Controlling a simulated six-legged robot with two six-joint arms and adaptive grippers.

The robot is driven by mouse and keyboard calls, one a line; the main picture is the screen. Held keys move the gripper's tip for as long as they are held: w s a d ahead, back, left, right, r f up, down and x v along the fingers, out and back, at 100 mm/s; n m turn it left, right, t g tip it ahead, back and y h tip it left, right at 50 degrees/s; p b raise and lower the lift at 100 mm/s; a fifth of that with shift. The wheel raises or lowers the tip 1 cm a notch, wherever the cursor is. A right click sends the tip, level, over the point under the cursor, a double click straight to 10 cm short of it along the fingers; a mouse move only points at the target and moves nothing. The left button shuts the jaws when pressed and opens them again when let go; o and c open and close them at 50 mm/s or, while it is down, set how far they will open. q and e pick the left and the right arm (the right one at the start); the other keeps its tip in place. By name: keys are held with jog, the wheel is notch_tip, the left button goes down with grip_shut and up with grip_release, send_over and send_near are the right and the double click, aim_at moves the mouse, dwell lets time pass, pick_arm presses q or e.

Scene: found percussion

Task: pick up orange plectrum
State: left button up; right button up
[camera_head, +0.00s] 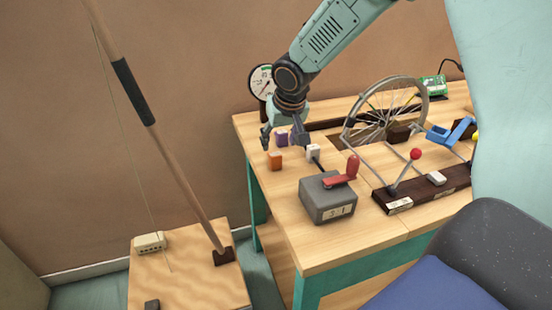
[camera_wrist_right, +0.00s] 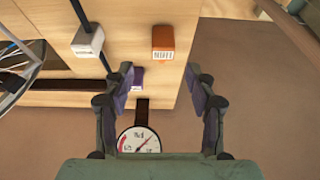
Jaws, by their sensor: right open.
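The orange plectrum (camera_head: 275,160) shows as a small orange block near the table's left edge. In the right wrist view the orange block (camera_wrist_right: 163,37), with a pale label on its near side, lies beyond the fingertips, roughly in line with the gap. My right gripper (camera_head: 285,146) is open and points down over the table's back left corner, behind the orange block. In the right wrist view its fingers (camera_wrist_right: 160,76) are spread with nothing held between them. My left gripper is not in view.
A purple block (camera_head: 281,137) is close to the right fingers, and a white block (camera_head: 313,152) stands to the right. A round dial (camera_head: 262,82) stands behind. A grey box with a red crank (camera_head: 328,198) stands in front, and a spoked wheel (camera_head: 384,110) to the right.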

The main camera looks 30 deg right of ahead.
aim_at(275, 154)
jog(key=shift+d+f, duration=0.1)
jog(key=shift+f, duration=0.5)
jog(key=x, duration=0.1)
jog(key=b+x, duration=0.1)
jog(key=x, duration=0.3)
jog(key=shift+w+a, duration=0.2)
jog(key=shift+a, duration=0.2)
jog(key=shift+d+f, duration=0.2)
jog(key=shift+f, duration=0.05)
jog(key=shift+w+a, duration=0.1)
jog(key=shift+w, duration=0.05)
jog(key=shift+c, duration=1.1)
jog(key=c, duration=0.9)
